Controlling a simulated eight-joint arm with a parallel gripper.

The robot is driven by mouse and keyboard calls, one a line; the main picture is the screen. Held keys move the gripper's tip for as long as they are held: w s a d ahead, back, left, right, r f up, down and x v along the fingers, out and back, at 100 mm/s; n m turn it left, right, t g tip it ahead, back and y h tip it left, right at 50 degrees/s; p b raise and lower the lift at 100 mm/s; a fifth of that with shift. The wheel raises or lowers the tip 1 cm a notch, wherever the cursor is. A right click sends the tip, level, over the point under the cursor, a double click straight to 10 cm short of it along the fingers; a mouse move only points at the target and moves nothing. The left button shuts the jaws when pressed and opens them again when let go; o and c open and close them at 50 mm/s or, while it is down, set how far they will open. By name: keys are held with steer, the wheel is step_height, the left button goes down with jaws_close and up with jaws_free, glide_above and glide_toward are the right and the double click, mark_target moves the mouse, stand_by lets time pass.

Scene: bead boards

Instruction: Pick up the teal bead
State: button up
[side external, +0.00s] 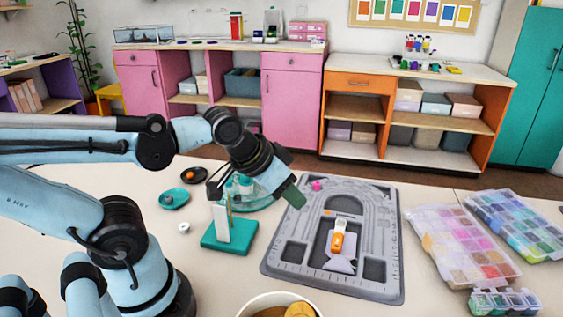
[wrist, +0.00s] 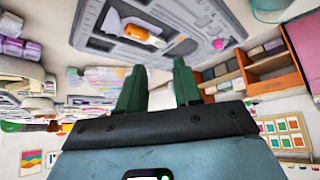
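My gripper (side external: 290,193) is above the upper left edge of the grey bead board (side external: 388,290), angled down. In the wrist view my gripper's two dark green fingers (wrist: 158,88) stand apart with nothing seen between them. A pink bead (side external: 317,185) sits near the top of the board, just right of the fingertips; it also shows in the wrist view (wrist: 219,44). I cannot make out a separate teal bead in either view. A small teal dish (side external: 173,200) lies left of the board; its contents are too small to tell.
A teal stand (side external: 229,240) rises close left of the board, below my gripper. An orange-and-white item (side external: 337,243) lies on the board. A dark dish (side external: 193,175) is behind. Bead boxes (side external: 462,243) stand at right.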

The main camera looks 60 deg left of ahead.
steer(key=m+g, duration=0.6)
steer(key=g, duration=0.1)
glide_above(229, 183)
steer(key=a, duration=0.1)
step_height(229, 183, down, 2)
step_height(229, 183, down, 11)
steer(key=shift+a+f, duration=0.1)
jaws_close()
